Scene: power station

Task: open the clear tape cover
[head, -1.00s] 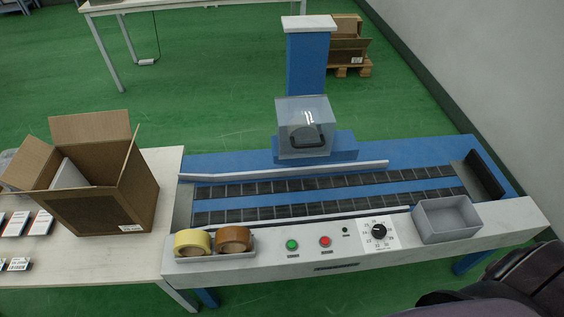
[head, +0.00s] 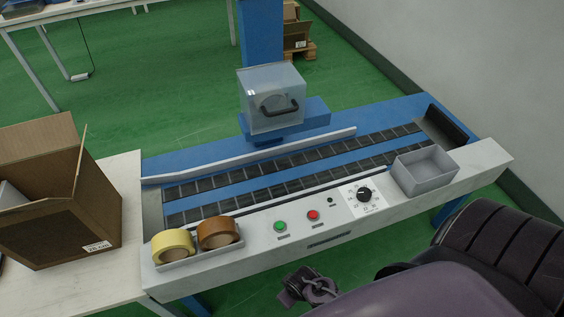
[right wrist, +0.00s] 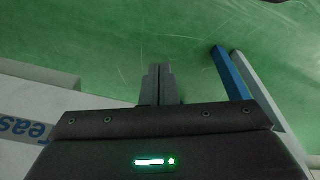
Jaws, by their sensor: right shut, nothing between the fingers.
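The clear tape cover (head: 258,92) is a see-through box on a blue block behind the conveyor in the head view. It looks closed, with a dark curved handle (head: 281,110) on its front. A rounded shape shows dimly inside. My right gripper (right wrist: 158,72) is shut and empty in the right wrist view, over green floor. It is well away from the cover, and my right arm is low at the front right in the head view. My left gripper is in neither view.
The conveyor (head: 285,165) lies in front of the cover, with a guide rail between. Yellow tape (head: 172,244), brown tape (head: 217,232), green and red buttons, a dial and a grey bin (head: 425,173) line its front. An open carton (head: 75,220) stands at left.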

